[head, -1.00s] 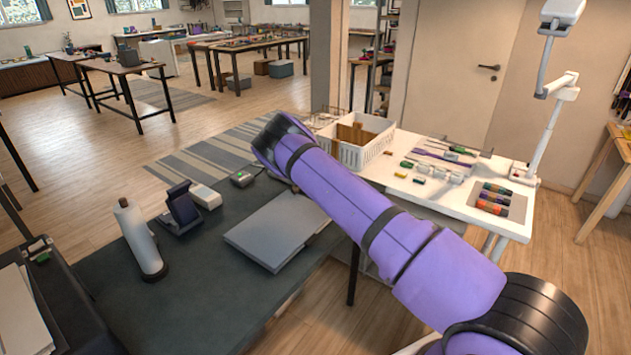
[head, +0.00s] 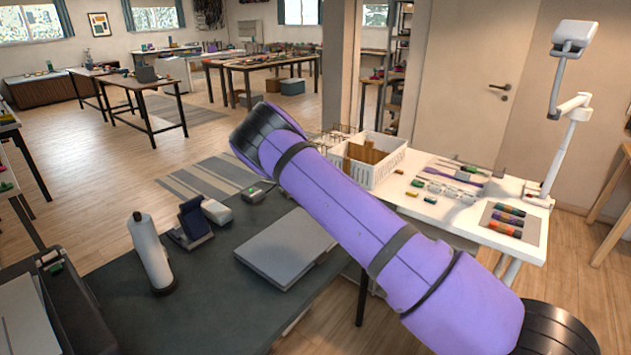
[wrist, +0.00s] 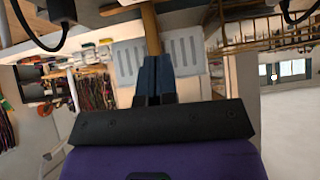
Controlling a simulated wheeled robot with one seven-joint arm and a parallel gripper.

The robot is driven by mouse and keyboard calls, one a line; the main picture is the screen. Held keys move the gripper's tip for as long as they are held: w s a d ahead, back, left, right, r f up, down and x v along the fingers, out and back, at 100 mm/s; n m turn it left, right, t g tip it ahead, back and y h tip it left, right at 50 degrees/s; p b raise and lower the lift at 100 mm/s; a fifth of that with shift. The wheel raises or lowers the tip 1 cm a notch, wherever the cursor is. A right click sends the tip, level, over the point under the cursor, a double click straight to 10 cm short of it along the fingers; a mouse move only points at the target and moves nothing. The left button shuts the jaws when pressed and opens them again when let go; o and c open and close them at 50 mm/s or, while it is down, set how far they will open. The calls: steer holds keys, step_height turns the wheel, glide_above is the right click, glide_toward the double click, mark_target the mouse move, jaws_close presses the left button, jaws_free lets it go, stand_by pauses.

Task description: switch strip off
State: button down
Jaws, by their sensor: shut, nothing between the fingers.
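No power strip can be made out for certain in either view. A small grey box with a green light (head: 252,194) lies at the far edge of the dark table in the head view; I cannot tell whether it belongs to the strip. My gripper (wrist: 155,60) shows in the wrist view with its dark blue fingers together, shut and empty. Its tips are in front of a pale slotted panel (wrist: 127,62) and a wooden post (wrist: 151,30); the distance is unclear. In the head view my purple arm hides the gripper.
The dark table (head: 215,300) holds a white roll (head: 150,252), a dark blue stand (head: 192,220) and a closed grey laptop-like slab (head: 285,250). A black cable (wrist: 45,45) loops at upper left in the wrist view.

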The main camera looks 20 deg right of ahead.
steer(key=shift+d+f, duration=0.1)
steer(key=w+d+r+g+y, duration=0.1)
steer(key=d+r+g+y, duration=0.1)
steer(key=d+y, duration=0.3)
steer(key=shift+w+d+r+g, duration=0.3)
steer(key=shift+d+r, duration=0.1)
steer(key=shift+r, duration=0.5)
steer(key=x, duration=1.2)
steer(key=shift+s+a+f, duration=0.15)
steer(key=shift+a+f, duration=0.15)
steer(key=shift+f, duration=0.75)
